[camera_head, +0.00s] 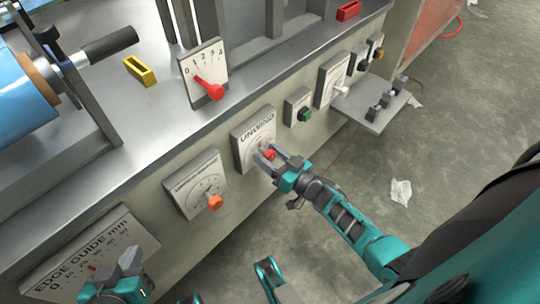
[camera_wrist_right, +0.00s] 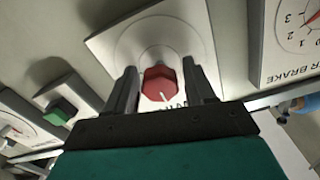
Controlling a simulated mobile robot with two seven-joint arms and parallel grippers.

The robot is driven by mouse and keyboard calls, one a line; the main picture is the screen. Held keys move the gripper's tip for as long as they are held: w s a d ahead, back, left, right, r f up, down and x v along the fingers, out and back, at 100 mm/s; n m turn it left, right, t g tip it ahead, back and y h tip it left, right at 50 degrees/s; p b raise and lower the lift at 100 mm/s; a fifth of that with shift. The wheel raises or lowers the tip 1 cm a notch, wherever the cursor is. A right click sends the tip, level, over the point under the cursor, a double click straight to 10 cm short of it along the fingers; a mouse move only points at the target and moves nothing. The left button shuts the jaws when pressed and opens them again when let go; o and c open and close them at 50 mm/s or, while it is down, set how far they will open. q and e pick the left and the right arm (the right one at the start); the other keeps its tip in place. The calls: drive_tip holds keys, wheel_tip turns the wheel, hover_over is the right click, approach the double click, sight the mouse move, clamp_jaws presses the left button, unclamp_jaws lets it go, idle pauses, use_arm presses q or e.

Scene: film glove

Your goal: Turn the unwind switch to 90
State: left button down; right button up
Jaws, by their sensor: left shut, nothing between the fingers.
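The unwind switch is a red knob (camera_head: 270,154) on a white dial plate (camera_head: 247,133) marked UNWIND, on the machine's front panel. In the right wrist view the knob (camera_wrist_right: 161,84) shows a white pointer line towards the bottom of the picture; the dial numbers are mostly hidden. My right gripper (camera_head: 266,157) is at the knob, with one finger on each side. In the right wrist view its fingers (camera_wrist_right: 160,85) stand apart, with narrow gaps beside the knob. My left gripper (camera_head: 128,262) is shut and empty at the lower left, near the edge guide plate (camera_head: 85,250).
A dial with an orange knob (camera_head: 214,202) is left of the unwind dial. A green button (camera_head: 304,114) and a dial with a white knob (camera_head: 341,90) are to the right. A red lever (camera_head: 209,88) sits above. A small shelf (camera_head: 377,117) juts out at right.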

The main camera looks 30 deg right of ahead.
drive_tip(key=c, duration=0.8)
use_arm(q)
drive_tip(key=shift+a, duration=0.15)
